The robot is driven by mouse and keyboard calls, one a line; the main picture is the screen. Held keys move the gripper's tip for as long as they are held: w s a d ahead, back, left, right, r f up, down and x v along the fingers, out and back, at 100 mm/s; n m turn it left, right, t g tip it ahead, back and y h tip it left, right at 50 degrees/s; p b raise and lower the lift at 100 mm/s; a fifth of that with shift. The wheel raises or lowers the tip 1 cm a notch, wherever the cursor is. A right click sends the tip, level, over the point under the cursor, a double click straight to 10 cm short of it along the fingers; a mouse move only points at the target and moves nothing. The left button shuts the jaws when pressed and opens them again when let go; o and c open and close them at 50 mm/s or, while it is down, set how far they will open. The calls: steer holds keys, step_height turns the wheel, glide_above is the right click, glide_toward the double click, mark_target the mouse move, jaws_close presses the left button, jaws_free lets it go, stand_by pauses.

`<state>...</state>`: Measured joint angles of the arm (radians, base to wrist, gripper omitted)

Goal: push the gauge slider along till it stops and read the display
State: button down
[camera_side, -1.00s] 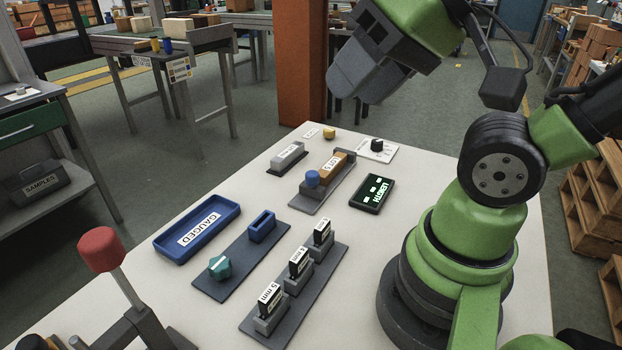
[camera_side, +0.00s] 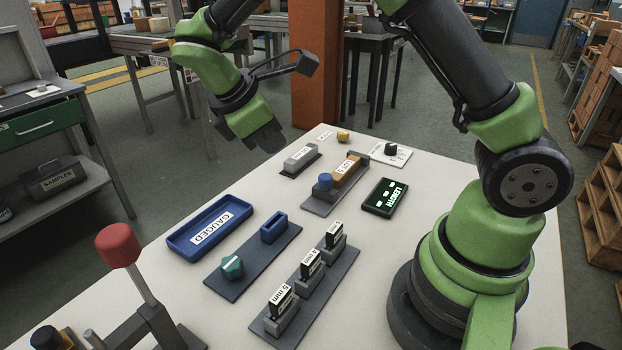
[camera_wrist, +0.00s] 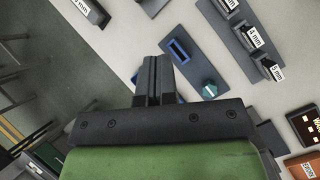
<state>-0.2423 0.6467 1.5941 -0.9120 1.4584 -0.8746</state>
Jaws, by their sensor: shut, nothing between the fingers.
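The gauge is a grey base (camera_side: 318,207) with a blue-knobbed slider (camera_side: 325,182) at its near end, beside an orange block labelled LOT (camera_side: 349,170). Whether slider and block touch is unclear. The black display (camera_side: 385,198), to the right of the gauge, reads LENGTH with pale dashes and no number that I can make out. My gripper (camera_side: 268,145) is above the far left edge of the table, left of the gauge and pointing down. In the wrist view my gripper (camera_wrist: 153,66) shows its fingers shut and empty. The display is not recognisable there.
A blue GAUGED tray (camera_side: 180,245), a dark plate with a blue slot (camera_side: 273,229) and teal knob (camera_side: 231,267), and several mm blocks (camera_side: 311,263) stand nearer. A grey labelled block (camera_side: 300,160) lies left of the gauge. A red-topped lever (camera_side: 118,245) rises at front left.

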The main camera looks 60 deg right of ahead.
mark_target(320, 183)
step_height(320, 183, down, 8)
steer(key=w+r+n+h, duration=0.1)
steer(key=w+n+h, duration=0.2)
steer(key=n, duration=0.1)
steer(key=shift+g, duration=0.3)
steer(key=x, duration=1.1)
steer(key=shift+s, duration=0.2)
steer(key=shift+s+d+r, duration=0.1)
steer(key=shift+s+d, duration=0.05)
steer(key=shift+d, duration=0.35)
steer(key=shift+s+d+r, duration=0.1)
steer(key=shift+s+d, duration=0.05)
steer(key=shift+d, duration=0.4)
steer(key=shift+s+d, duration=0.1)
steer(key=shift+d, duration=0.5)
